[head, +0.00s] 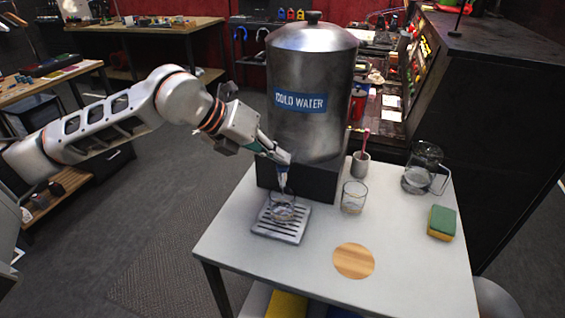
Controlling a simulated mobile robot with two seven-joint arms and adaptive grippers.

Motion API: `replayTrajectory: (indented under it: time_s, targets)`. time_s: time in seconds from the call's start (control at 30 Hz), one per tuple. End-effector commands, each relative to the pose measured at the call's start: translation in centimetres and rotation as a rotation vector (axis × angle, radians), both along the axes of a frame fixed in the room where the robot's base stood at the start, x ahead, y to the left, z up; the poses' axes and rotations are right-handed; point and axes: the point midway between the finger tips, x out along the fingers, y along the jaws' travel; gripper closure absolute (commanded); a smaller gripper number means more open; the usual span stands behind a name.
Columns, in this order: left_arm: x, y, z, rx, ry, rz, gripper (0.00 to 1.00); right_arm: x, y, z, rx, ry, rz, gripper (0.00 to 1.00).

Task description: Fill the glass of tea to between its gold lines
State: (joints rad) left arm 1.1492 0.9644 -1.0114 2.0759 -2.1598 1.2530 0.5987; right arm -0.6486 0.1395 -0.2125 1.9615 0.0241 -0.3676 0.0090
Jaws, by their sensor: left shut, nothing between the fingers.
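A large metal dispenser (312,125) with a blue label reading "COLD WATER" stands on a dark base at the back of the white table. My left gripper (281,167) is shut and empty at the front of the dispenser, where it hides the tap. Whether it touches the tap I cannot tell. A clear glass (283,213) stands on the slatted drip tray (274,232) just below the gripper. Its liquid level and any gold lines are too small to make out. A second glass (354,198) stands right of the tray, with faint gold lines. My right gripper is not in view.
A glass jug (420,176), partly filled with clear liquid, stands at the back right. A grey cup (361,164) holds a pink stick. A green and yellow sponge (441,222) lies at the right edge. A round wooden coaster (354,261) lies in front, with free table around it.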

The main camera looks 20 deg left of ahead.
Motion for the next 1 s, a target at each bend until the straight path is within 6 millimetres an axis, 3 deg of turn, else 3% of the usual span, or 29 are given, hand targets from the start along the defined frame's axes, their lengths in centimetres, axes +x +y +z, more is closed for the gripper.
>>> replayTrajectory:
  time_s: [0.43, 1.0]
  targets:
    - [0.0, 0.0, 0.0, 0.001, 0.001, 0.001, 1.0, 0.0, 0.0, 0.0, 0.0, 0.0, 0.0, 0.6]
    - [0.0, 0.0, 2.0, 0.0, 0.001, -0.001, 1.0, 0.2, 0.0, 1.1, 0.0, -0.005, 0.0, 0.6]
